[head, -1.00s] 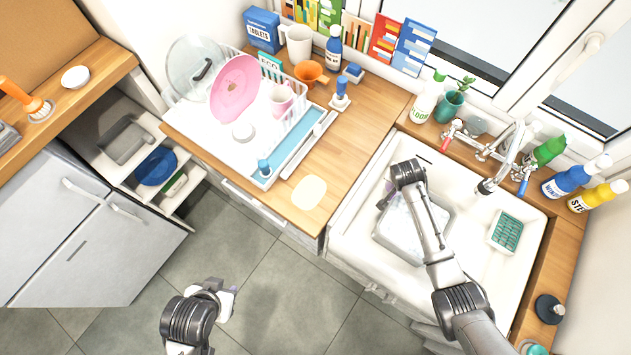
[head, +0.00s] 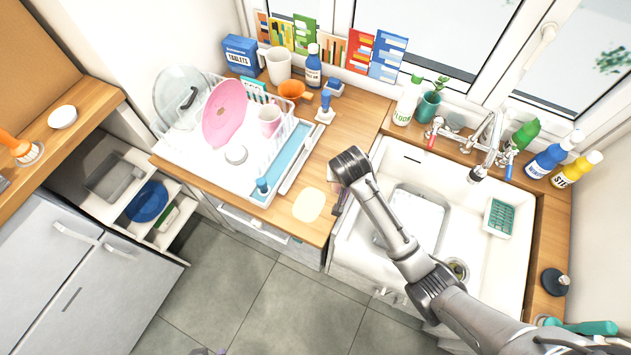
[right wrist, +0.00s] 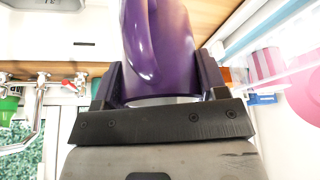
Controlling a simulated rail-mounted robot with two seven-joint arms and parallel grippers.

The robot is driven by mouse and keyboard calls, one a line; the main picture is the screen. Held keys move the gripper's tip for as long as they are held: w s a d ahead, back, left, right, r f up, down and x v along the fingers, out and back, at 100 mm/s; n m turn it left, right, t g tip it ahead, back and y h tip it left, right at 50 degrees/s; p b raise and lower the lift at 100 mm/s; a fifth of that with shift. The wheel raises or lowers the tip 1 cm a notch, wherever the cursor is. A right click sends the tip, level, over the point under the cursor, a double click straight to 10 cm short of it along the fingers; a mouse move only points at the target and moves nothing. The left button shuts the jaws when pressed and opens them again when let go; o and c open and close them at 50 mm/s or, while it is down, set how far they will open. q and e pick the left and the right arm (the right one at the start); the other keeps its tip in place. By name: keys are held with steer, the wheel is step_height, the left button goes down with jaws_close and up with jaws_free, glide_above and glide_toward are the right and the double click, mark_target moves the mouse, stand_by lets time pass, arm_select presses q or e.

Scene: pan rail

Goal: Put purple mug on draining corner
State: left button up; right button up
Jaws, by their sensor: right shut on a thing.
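The purple mug (right wrist: 160,40) fills the upper middle of the right wrist view. My right gripper (right wrist: 160,78) is shut on it, with one dark finger on each side. In the head view my right gripper (head: 341,190) is over the counter edge beside the sink, and a small dark purple part of what it holds shows there; the rest is hidden. A pale cream patch (head: 308,204) lies on the front right corner of the counter, just left of this gripper. Only a sliver of my left gripper (head: 208,351) shows at the bottom edge, so its fingers are hidden.
The white dish rack (head: 292,135) holds a pink plate, a pink mug and a glass lid. A blue tray (head: 290,165) lies along its right side. The sink (head: 470,215) with a grey basin (head: 425,220) is on the right. Bottles and a tap stand behind the sink.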

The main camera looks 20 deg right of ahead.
steer(key=w+a+f, duration=0.1)
steer(key=a+f, duration=0.1)
steer(key=w+a+f, duration=0.2)
steer(key=f, duration=0.1)
steer(key=w+a+f+p, duration=0.1)
steer(key=w+a+f, duration=0.1)
steer(key=f, duration=0.1)
steer(key=shift+w, duration=0.25)
steer(key=shift+f, duration=0.4)
steer(key=shift+f, duration=0.1)
steer(key=o, duration=1.1)
steer(key=shift+d, duration=0.1)
